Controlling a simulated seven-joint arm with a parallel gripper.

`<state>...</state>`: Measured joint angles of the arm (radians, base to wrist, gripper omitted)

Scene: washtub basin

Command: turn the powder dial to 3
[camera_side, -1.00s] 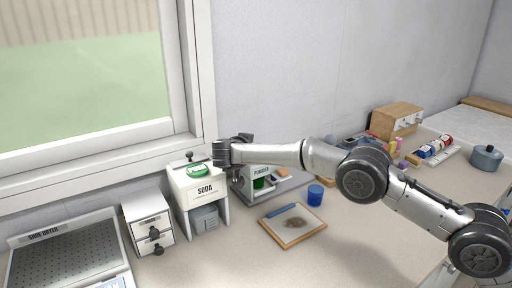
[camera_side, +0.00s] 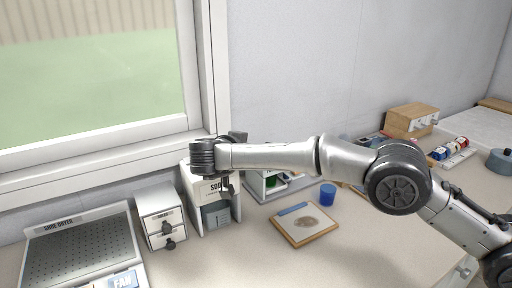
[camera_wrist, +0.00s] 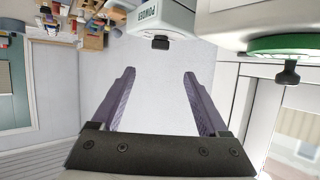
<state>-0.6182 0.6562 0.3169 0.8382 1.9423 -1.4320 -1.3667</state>
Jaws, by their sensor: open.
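The powder dispenser, a white box labelled POWDER (camera_wrist: 165,17), is at the top middle of the wrist view. A black knob (camera_wrist: 161,42) sticks out from it; its setting cannot be read. In the side view my arm hides most of this dispenser. My gripper (camera_wrist: 159,73) is open and empty, its two purple-grey fingers apart, with the knob beyond and between their tips in the picture, not touched. In the side view my gripper (camera_side: 228,186) hangs in front of the soda dispenser (camera_side: 195,185), partly covering its label.
The soda dispenser's green dial with a black knob (camera_wrist: 287,73) is close on the right in the wrist view. A small drawer unit (camera_side: 160,212) and shoe dryer (camera_side: 85,250) stand left. Front counter is clear.

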